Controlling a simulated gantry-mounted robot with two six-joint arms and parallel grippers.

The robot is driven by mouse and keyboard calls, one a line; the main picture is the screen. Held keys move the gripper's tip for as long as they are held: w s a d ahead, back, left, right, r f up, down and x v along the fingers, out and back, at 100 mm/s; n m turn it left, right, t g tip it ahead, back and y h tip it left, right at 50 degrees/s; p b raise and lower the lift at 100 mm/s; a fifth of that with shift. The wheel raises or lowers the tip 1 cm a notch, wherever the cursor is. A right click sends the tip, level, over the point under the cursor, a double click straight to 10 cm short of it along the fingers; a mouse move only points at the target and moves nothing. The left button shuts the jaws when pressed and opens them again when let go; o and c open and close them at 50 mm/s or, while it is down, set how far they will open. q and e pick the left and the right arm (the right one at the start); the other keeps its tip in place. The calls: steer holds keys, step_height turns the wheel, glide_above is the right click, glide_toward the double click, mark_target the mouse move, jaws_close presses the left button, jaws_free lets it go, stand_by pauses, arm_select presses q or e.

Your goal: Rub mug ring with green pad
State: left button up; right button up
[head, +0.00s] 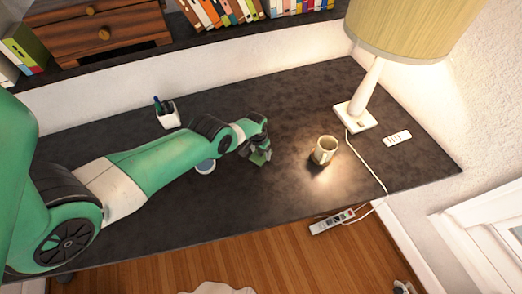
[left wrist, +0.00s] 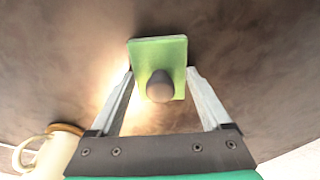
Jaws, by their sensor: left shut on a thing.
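My left gripper (head: 258,149) is shut on the green pad (head: 262,157), low over the dark desk left of the mug. In the left wrist view the pad (left wrist: 172,52) is a flat green block with a rounded grey-brown knob (left wrist: 160,86) between the fingers. I cannot tell whether the pad touches the desk. The cream mug (head: 324,150) stands upright on the desk; it also shows in the left wrist view (left wrist: 58,152) at the lower left. No mug ring can be made out clearly. My right gripper is not in view.
A lamp (head: 358,115) with its cord and a white remote (head: 397,138) are at the right. A pen cup (head: 167,114) stands at the back left. A pale round thing (head: 205,167) is partly hidden by my left arm. The desk's front middle is clear.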

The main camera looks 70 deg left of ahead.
arm_select(q)
steer(key=shift+s+d, duration=0.1)
steer(key=shift+s, duration=0.35)
step_height(320, 180, up, 3)
steer(key=p, duration=0.2)
steer(key=shift+r+p, duration=0.1)
steer(key=shift+p, duration=0.25)
step_height(320, 180, up, 5)
steer(key=p, duration=0.5)
